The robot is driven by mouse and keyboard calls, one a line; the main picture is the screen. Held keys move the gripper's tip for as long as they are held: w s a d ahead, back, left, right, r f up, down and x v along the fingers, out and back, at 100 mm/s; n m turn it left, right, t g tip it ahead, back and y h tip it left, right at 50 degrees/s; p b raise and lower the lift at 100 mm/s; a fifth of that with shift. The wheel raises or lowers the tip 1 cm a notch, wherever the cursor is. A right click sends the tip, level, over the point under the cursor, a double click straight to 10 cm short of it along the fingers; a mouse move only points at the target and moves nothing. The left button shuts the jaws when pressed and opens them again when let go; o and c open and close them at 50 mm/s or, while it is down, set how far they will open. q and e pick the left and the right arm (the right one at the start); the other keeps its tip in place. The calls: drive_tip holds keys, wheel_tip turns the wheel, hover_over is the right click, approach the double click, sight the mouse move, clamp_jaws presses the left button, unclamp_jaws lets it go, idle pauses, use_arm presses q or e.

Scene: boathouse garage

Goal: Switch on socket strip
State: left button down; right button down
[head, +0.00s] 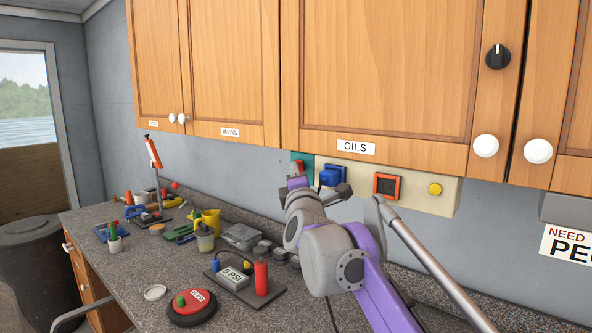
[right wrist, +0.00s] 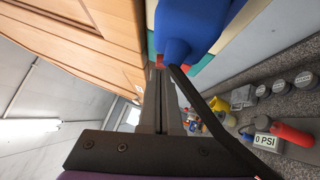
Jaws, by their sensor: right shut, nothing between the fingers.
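The socket strip (head: 450,202) is a beige panel on the wall under the cabinets. From left to right it carries a teal plate (head: 308,160) with a red part, a blue plug (head: 331,176), a dark switch in an orange frame (head: 387,186) and a round yellow button (head: 435,188). My right gripper (head: 297,178) is shut and empty in front of the teal plate, left of the plug. In the right wrist view its fingers (right wrist: 163,82) point at the red part (right wrist: 158,64), beside the blue plug (right wrist: 185,35); contact is unclear. My left gripper is out of view.
Wooden cabinets (head: 375,75) hang close above. The plug's black cable (right wrist: 205,108) runs near the fingers.

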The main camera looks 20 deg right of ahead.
drive_tip(key=shift+w+d+r, duration=0.1)
drive_tip(key=shift+w+d, duration=0.05)
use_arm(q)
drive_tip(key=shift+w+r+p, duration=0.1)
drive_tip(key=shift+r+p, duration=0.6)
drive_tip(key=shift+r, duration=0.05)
use_arm(e)
drive_tip(key=shift+w+d+r+m+g, duration=0.1)
drive_tip(key=shift+d+r+m+g, duration=0.15)
drive_tip(key=shift+m+g, duration=0.15)
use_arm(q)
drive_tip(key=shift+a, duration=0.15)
use_arm(e)
drive_tip(key=shift+f, duration=0.1)
